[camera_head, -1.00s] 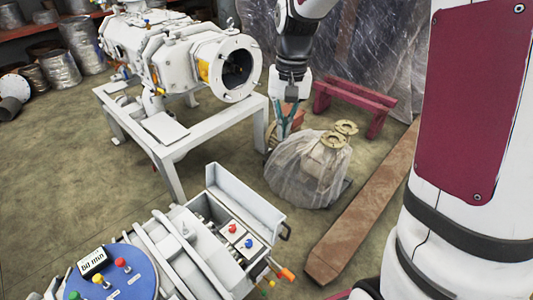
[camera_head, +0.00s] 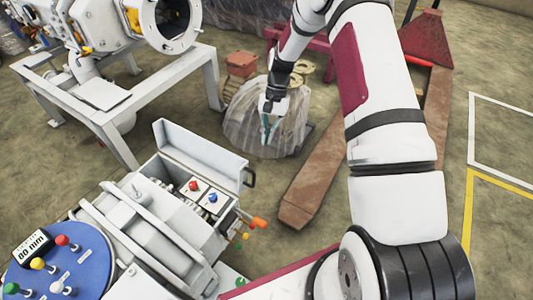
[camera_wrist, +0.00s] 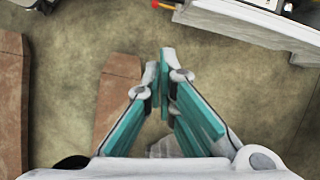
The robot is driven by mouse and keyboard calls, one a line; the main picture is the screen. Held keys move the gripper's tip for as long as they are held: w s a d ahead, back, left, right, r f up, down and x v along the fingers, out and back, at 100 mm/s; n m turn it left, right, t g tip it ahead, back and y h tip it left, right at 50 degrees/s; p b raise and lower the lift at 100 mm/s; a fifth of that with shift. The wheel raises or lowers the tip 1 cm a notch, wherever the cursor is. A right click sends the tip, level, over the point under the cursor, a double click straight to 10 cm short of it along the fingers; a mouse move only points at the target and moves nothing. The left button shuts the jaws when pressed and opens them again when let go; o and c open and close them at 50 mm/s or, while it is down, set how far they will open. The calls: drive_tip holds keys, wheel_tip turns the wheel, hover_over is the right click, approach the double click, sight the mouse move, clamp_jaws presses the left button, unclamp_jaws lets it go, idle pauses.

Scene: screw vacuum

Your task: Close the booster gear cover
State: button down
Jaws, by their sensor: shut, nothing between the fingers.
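The booster gear cover (camera_head: 200,153) is a light grey hinged lid, standing open and raised on its box. Below it, the open box (camera_head: 215,225) shows a panel with a red button (camera_head: 194,186) and a blue button (camera_head: 212,197). My gripper (camera_head: 266,137) points down to the right of the cover, apart from it, in front of the plastic-wrapped bundle. In the wrist view my gripper (camera_wrist: 162,75) has its teal fingers together and empty. A pale grey panel (camera_wrist: 245,22), probably the cover, shows at the top right there.
A blue round control panel (camera_head: 60,265) with several knobs is at the lower left. Orange-tipped levers (camera_head: 258,222) stick out beside the box. The plastic-wrapped bundle (camera_head: 245,125) and a rusty beam (camera_head: 310,185) lie on the floor. A white-framed machine (camera_head: 110,110) stands at the left.

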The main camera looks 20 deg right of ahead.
drive_tip(key=s+a+f+b, duration=0.3)
drive_tip(key=s+a+f, duration=0.2)
drive_tip(key=f, duration=0.2)
drive_tip(key=shift+s+a+f+b, duration=0.15)
drive_tip(key=shift+s+f+b, duration=0.1)
drive_tip(key=shift+f+b, duration=0.1)
drive_tip(key=shift+a+r, duration=0.15)
drive_tip(key=shift+s+a+r+h, duration=0.1)
drive_tip(key=shift+s+r+h, duration=0.05)
drive_tip(key=shift+h, duration=0.25)
